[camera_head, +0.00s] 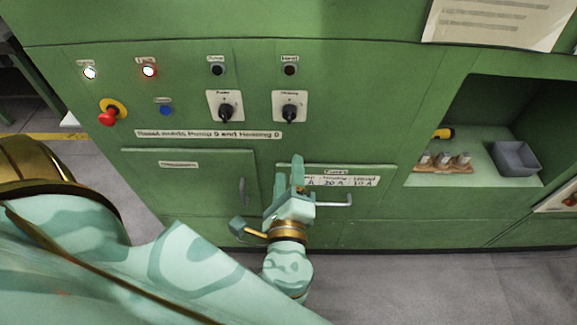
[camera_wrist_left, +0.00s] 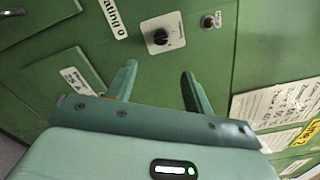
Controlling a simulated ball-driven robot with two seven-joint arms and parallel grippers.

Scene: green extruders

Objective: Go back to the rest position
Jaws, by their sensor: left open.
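My left gripper (camera_head: 291,186) is in front of the green cabinet's lower right door (camera_head: 378,172), which bears a fuse label (camera_head: 340,181) and a handle (camera_head: 338,199). The gripper partly covers the label. In the left wrist view its two fingers (camera_wrist_left: 160,85) are spread apart with nothing between them, below a black rotary knob (camera_wrist_left: 160,37). My left arm fills the lower left of the head view. My right gripper is in neither view.
The panel carries a red emergency button (camera_head: 108,117), a blue button (camera_head: 166,110), lamps and two knobs (camera_head: 226,108). A recess on the right holds a grey bin (camera_head: 516,158) and a small rack of fuses (camera_head: 443,162). Grey floor (camera_head: 420,285) is clear in front.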

